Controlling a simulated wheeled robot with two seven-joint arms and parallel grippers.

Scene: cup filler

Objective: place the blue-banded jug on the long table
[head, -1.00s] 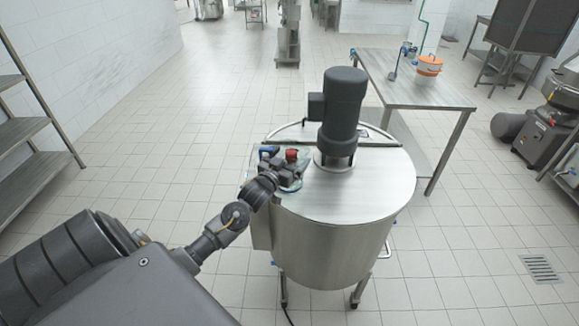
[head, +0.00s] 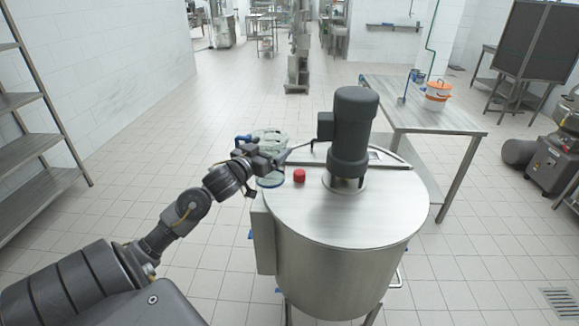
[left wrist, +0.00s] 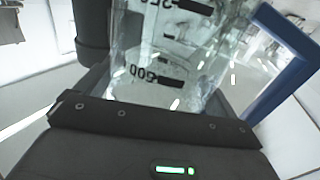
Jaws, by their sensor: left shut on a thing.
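A clear jug (head: 271,140) with a blue handle is held upright by my left gripper (head: 266,159), at the left rear edge of the steel vat's lid. The gripper is shut on it and hides part of its body. In the left wrist view the jug (left wrist: 165,50) fills the space ahead of the palm, with black volume marks and the blue handle at right. A blue band shows faintly near its base. The long table (head: 445,117) stands beyond the vat to the right. My right gripper is out of view.
The steel vat (head: 335,260) with a dark motor (head: 350,130) and red knob (head: 299,176) stands between me and the table. An orange pot (head: 437,93), a ladle (head: 404,88) and a small blue item (head: 416,76) are on the table's far part; its near part is bare. Shelving (head: 40,145) is at left.

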